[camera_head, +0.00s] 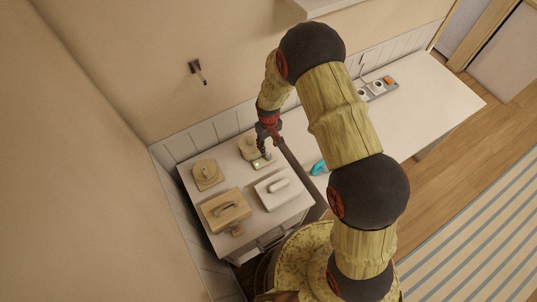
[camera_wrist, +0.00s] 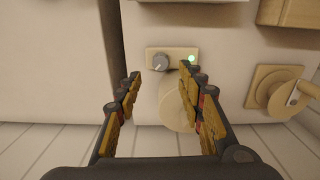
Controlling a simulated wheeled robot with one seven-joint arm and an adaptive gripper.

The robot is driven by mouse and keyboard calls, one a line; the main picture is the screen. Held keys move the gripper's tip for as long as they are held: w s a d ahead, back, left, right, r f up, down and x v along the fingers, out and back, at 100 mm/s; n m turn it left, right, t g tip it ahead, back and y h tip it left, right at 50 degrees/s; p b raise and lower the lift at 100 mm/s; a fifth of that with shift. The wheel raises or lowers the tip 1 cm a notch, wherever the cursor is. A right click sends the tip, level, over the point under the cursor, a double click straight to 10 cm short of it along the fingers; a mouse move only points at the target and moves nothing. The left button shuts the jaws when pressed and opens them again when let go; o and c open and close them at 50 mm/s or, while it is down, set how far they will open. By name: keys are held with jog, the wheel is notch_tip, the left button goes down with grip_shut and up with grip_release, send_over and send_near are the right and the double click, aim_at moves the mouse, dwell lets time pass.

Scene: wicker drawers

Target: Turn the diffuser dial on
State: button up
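The diffuser (camera_head: 247,146) has a round tan body and stands at the back right of the white drawer cabinet's top. In the wrist view its round body (camera_wrist: 172,108) is partly hidden by my right finger. Its small beige panel (camera_wrist: 178,52) carries a round grey dial (camera_wrist: 160,62) with a pale mark. A small green light (camera_wrist: 191,58) glows at the panel's right end. My gripper (camera_wrist: 161,77) is open, its fingers spread to either side of the dial, with nothing seen between them. In the head view my gripper (camera_head: 264,152) is over the panel.
A white box with a handle (camera_head: 270,197), a wooden box with a handle (camera_head: 222,218) and a round-knobbed wooden piece (camera_head: 207,175) share the cabinet top (camera_head: 241,180). A white table (camera_head: 430,95) to the right bears a power strip (camera_head: 378,89) and a teal object (camera_head: 318,168).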

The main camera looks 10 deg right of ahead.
aim_at(268, 155)
notch_tip(268, 155, down, 7)
jog(key=shift+f, duration=0.15)
jog(key=shift+c, duration=0.3)
grip_shut()
dwell(0.5)
